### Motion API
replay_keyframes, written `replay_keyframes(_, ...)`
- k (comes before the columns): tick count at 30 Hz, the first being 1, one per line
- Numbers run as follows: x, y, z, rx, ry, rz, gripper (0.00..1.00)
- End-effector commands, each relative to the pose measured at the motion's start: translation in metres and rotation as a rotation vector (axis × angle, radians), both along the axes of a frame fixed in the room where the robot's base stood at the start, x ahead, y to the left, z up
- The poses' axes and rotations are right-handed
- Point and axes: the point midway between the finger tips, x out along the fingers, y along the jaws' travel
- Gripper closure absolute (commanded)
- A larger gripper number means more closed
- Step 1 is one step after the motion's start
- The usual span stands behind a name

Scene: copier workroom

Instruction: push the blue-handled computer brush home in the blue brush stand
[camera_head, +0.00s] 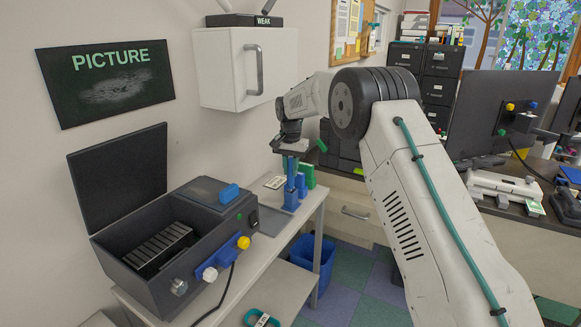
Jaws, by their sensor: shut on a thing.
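My gripper (291,153) points down over the far end of the narrow side table. It is shut on the blue-handled computer brush (291,168), which is upright below it. The blue brush stand (290,200) is on the table directly under the brush. The brush's lower end seems to be in or right at the stand. At this size I cannot tell how deep it sits, and the gripper covers the brush's top.
An open dark machine (165,245) with a raised lid fills the near part of the table (262,250). A green block (306,176) stands close behind the stand. A white wall cabinet (225,75) hangs left of my arm. A blue bin (305,258) is below.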

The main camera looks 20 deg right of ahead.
Motion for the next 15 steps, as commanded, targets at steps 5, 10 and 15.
replay_keyframes(5,0.000,0.000,-0.005,0.000,0.000,0.000,0.99)
replay_keyframes(10,0.000,0.000,-0.009,0.000,0.000,0.000,0.99)
replay_keyframes(15,0.000,0.000,-0.013,0.000,0.000,0.000,0.99)
